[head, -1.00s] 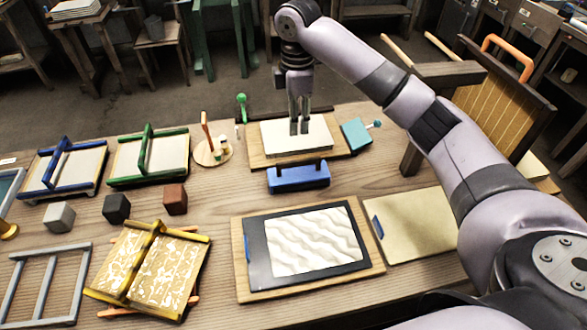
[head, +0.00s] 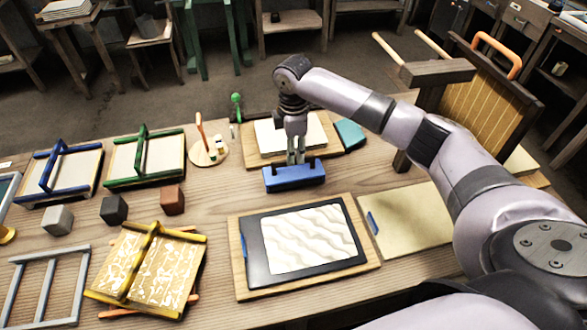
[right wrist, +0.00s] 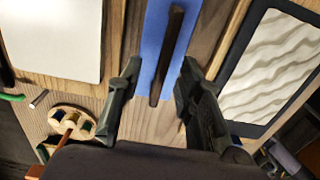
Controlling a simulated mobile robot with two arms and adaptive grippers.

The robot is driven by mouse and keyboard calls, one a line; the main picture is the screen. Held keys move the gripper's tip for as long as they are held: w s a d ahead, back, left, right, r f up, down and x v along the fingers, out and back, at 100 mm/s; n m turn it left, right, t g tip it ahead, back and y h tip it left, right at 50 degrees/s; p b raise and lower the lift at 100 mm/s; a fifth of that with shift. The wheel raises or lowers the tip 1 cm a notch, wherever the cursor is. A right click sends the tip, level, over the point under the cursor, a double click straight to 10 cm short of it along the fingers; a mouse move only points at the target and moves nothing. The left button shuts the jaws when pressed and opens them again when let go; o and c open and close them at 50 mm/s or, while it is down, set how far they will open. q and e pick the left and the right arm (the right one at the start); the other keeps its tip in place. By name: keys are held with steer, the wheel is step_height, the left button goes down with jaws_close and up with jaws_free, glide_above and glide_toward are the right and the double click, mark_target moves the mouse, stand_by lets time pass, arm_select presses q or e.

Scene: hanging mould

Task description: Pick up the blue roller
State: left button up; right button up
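The blue roller (head: 293,178) is a long blue block with a dark bar handle on top, in the middle of the wooden table. In the right wrist view its blue body (right wrist: 157,28) runs upright in the picture, with the dark handle (right wrist: 167,55) along it. My right gripper (head: 296,158) points down just over the roller and hides part of the handle. In the right wrist view the right gripper (right wrist: 158,78) is open, one finger on each side of the handle, with gaps between. My left gripper is not in view.
A board with a white sheet (head: 275,135) lies behind the roller, and a dark-framed wavy white panel (head: 310,238) lies in front. A teal block (head: 350,133) sits behind right. Small dark and brown cubes (head: 172,200) stand to the left. Bare table separates them.

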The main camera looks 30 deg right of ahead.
mark_target(294, 170)
steer(key=shift+s+f+p, duration=0.2)
steer(key=shift+f+p, duration=0.2)
steer(key=shift+f, duration=1.85)
jaws_close()
